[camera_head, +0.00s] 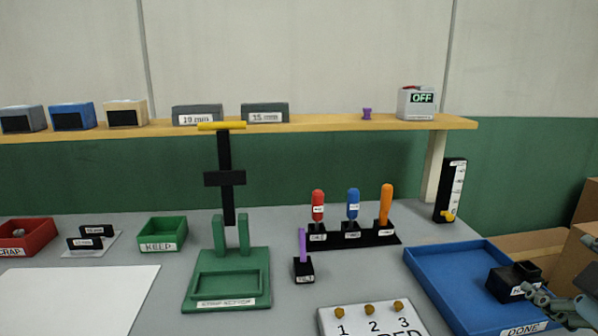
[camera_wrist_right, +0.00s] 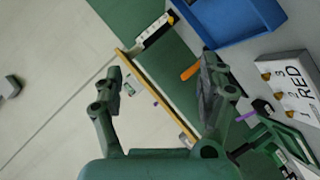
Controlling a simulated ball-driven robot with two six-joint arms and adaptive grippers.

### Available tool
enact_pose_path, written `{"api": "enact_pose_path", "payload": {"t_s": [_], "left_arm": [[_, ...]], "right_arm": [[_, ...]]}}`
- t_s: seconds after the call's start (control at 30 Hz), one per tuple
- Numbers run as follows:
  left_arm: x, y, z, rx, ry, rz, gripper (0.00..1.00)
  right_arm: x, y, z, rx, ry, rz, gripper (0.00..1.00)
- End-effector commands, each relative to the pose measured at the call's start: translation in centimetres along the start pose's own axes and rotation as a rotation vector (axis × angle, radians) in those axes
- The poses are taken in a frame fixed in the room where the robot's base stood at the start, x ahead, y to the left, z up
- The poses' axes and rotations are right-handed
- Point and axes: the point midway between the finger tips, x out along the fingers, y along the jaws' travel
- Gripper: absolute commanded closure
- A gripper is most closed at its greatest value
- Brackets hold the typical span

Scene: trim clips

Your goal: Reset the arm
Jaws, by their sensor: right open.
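My right gripper (camera_head: 552,300) shows at the lower right of the head view, over the right part of the blue DONE tray (camera_head: 455,288). A black labelled block (camera_head: 507,284) stands in that tray, close to the gripper in the picture. In the right wrist view my right gripper (camera_wrist_right: 160,85) has its two fingers spread wide with nothing between them. Beyond the fingers that view shows the shelf edge, the wall and the bench, tilted. My left gripper is not in view.
A green stand press (camera_head: 228,280) stands mid-bench. Behind it runs a shelf (camera_head: 330,125) with several boxes. Red, blue and orange handled tools stand in a black rack (camera_head: 350,238). A white numbered block (camera_head: 372,320) is at the front. A white sheet (camera_head: 75,295) lies left.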

Motion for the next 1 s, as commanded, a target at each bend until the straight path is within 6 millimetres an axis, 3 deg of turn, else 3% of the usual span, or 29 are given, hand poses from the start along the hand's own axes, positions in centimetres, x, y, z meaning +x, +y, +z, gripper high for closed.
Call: {"api": "enact_pose_path", "payload": {"t_s": [0.1, 0.2, 0.5, 0.77, 0.87, 1.0], "left_arm": [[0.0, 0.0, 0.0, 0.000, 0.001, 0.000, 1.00], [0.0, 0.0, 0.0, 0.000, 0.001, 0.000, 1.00], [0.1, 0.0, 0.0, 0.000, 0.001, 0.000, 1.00], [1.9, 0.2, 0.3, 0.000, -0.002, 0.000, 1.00], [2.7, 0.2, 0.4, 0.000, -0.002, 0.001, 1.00], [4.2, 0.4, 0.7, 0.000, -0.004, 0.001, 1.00]], "right_arm": [[-2.8, -5.1, 3.9, 0.213, -0.201, -0.207, 0.25], [-5.5, -8.6, 5.9, 0.331, -0.338, -0.343, 0.25], [-13.7, -15.7, 9.1, 0.530, -0.666, -0.647, 0.25], [-8.0, -23.6, 14.7, 0.519, -0.696, -0.645, 0.25], [-6.2, -27.3, 17.7, 0.516, -0.716, -0.650, 0.25], [-4.0, -34.0, 23.5, 0.513, -0.749, -0.658, 0.25]]}}
